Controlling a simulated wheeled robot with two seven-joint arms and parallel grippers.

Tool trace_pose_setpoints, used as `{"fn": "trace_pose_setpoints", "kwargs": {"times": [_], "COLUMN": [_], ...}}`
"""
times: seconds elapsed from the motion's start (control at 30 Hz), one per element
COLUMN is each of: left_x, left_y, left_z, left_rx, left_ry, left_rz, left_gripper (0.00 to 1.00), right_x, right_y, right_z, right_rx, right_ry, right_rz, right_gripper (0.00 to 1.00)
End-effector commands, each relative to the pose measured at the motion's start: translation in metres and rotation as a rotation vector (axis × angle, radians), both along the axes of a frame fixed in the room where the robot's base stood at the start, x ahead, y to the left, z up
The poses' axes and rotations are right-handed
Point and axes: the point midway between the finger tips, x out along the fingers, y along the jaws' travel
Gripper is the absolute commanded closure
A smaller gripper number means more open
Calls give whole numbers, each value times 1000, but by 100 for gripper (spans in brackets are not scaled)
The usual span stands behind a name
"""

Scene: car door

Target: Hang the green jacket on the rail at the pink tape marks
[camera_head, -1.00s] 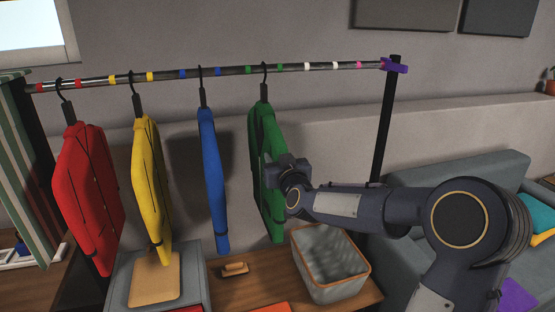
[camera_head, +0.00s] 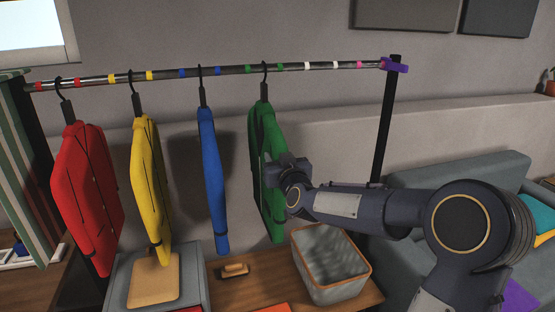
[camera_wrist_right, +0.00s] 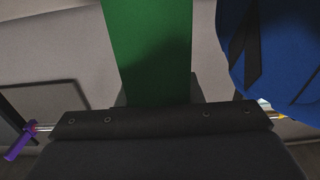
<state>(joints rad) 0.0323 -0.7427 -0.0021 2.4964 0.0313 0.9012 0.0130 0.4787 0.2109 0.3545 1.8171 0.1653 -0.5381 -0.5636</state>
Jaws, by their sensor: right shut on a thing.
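The green jacket (camera_head: 266,140) hangs from its black hanger, hooked on the rail (camera_head: 220,71) between the green tape marks. My right gripper (camera_head: 274,172) is at the jacket's right side, about mid-height, and is shut on it; the fingertips are mostly hidden. In the right wrist view the green jacket (camera_wrist_right: 152,45) runs up from the gripper's dark body. A pink tape mark (camera_head: 360,65) is on the rail at the right, just left of the purple end piece (camera_head: 395,66). My left gripper is not in view.
A blue jacket (camera_head: 212,175), a yellow jacket (camera_head: 150,190) and a red jacket (camera_head: 85,195) hang to the left. The rail between the green jacket and the pink mark holds no garment. A grey bin (camera_head: 333,268) stands below; a black post (camera_head: 388,120) is at right.

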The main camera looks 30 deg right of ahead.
Motion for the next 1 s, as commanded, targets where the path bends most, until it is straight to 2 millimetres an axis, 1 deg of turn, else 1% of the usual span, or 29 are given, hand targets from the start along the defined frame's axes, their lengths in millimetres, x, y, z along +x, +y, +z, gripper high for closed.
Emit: {"fn": "trace_pose_setpoints", "kwargs": {"times": [0.2, 0.23, 0.4, 0.43, 0.67, 0.77, 0.87, 1.0], "left_x": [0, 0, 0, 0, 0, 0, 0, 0], "left_y": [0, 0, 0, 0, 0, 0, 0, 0], "left_z": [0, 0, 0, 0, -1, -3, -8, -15], "left_rx": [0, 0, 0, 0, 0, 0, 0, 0], "left_ry": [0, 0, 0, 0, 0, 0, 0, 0], "left_rz": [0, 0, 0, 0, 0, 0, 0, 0], "left_gripper": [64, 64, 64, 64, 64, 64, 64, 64], "right_x": [0, 0, 0, 0, 0, -5, -18, -43], "right_y": [0, 0, 0, 0, 0, 2, 5, 11], "right_z": [2, 2, 1, 1, -2, -2, -2, -2], "right_rx": [-1, -1, -1, -1, 2, 0, -2, -3], "right_ry": [-5, -5, -3, -3, 5, 2, 0, -1], "right_rz": [0, 0, 0, 0, 2, 1, 1, 1], "right_gripper": [100, 66, 44, 42, 42, 42, 42, 42]}}
